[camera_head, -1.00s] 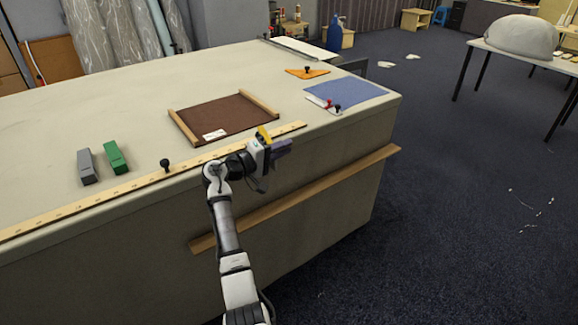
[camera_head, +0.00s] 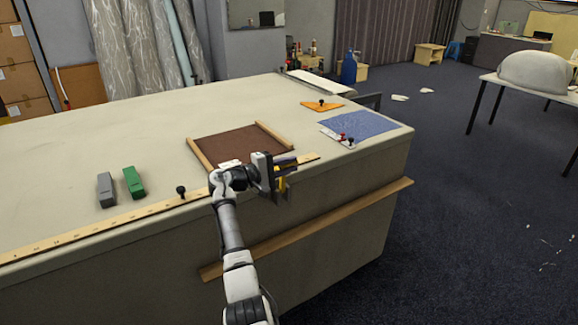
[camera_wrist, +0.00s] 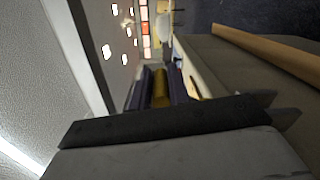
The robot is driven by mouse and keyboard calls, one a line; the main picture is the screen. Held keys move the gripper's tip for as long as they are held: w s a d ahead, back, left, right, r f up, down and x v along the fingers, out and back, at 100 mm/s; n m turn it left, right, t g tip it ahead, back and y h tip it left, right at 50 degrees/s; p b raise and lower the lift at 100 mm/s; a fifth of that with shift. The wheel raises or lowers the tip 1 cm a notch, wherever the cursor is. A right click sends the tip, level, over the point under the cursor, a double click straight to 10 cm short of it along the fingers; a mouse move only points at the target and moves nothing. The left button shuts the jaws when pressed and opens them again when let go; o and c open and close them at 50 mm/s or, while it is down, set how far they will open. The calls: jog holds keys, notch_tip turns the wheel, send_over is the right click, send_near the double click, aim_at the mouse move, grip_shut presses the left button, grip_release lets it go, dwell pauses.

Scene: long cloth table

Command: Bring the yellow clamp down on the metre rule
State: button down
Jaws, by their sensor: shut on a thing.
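My gripper (camera_head: 284,170) is shut on the yellow clamp (camera_head: 282,184) at the table's front edge. Part of the clamp is hidden by the gripper; in the wrist view a yellow piece (camera_wrist: 161,88) shows between the two dark fingers. The metre rule (camera_head: 110,220) is a long pale strip along the front edge. My gripper and wrist cover part of it, and its right end shows just beyond the gripper. I cannot tell whether the clamp touches the rule.
A black-knobbed piece (camera_head: 181,191) stands on the rule. Grey (camera_head: 106,190) and green (camera_head: 133,182) blocks lie behind it. A brown board (camera_head: 237,140), a blue cloth (camera_head: 360,124) and an orange triangle (camera_head: 321,106) lie farther back. A wooden rail (camera_head: 320,224) runs along the table's front.

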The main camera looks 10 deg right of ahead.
jog(key=shift+w+a+r+n+t, duration=0.3)
jog(key=shift+w+a+r+t, duration=0.3)
jog(key=shift+w+a+r, duration=0.15)
jog(key=c, duration=1.7)
grip_release()
jog(key=shift+w+d, duration=0.1)
jog(key=o, duration=0.4)
jog(key=shift+w+d+f, duration=0.1)
jog(key=shift+w+f, duration=0.15)
jog(key=shift+f, duration=0.05)
jog(key=shift+c, duration=0.2)
jog(key=b+v, duration=0.4)
jog(key=v, duration=0.9)
jog(key=shift+s+f+g, duration=0.2)
jog(key=shift+s+g, duration=0.1)
jog(key=shift+d, duration=0.15)
